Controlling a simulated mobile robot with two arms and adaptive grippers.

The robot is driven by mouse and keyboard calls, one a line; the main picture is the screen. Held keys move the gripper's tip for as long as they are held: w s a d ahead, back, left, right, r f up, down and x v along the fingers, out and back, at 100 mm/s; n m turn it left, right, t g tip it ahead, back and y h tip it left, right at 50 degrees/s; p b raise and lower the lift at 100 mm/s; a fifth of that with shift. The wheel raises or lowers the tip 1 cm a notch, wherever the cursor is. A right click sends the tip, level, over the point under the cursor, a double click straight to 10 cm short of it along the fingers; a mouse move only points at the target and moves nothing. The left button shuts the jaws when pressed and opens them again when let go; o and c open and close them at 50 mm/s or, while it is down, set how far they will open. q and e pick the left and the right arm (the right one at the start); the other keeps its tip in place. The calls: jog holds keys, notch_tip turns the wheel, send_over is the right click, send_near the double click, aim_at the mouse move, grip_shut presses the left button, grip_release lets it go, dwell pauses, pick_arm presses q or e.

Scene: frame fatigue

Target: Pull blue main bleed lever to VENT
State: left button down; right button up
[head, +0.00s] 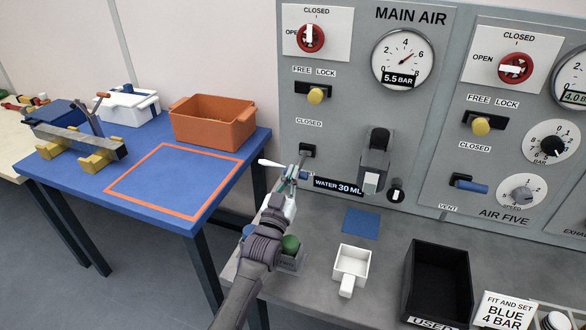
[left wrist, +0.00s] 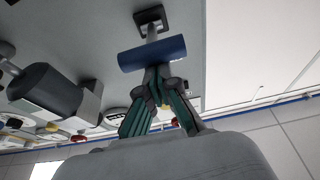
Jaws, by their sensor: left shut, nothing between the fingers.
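The blue main bleed lever (head: 307,175) is on the MAIN AIR panel below a CLOSED label, partly hidden by my left gripper. In the left wrist view its blue bar handle (left wrist: 152,53) sits on a grey stem from a dark square mount. My left gripper (head: 295,172) is at the lever, its fingers shut with nothing between them. In the left wrist view the fingertips (left wrist: 157,75) are right at the near side of the bar; I cannot tell whether they touch. No VENT label is readable beside this lever. My right gripper is not in view.
A "WATER 30 ML" bowl (head: 376,153) sticks out right of the lever. Below are a white scoop (head: 353,265), a black bin (head: 409,270) and a blue square (head: 361,222). A blue table (head: 110,178) with an orange bin (head: 212,125) stands left.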

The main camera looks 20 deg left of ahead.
pick_arm(q)
jog(key=shift+r, duration=0.1)
notch_tip(320, 180, up, 10)
dwell(0.6)
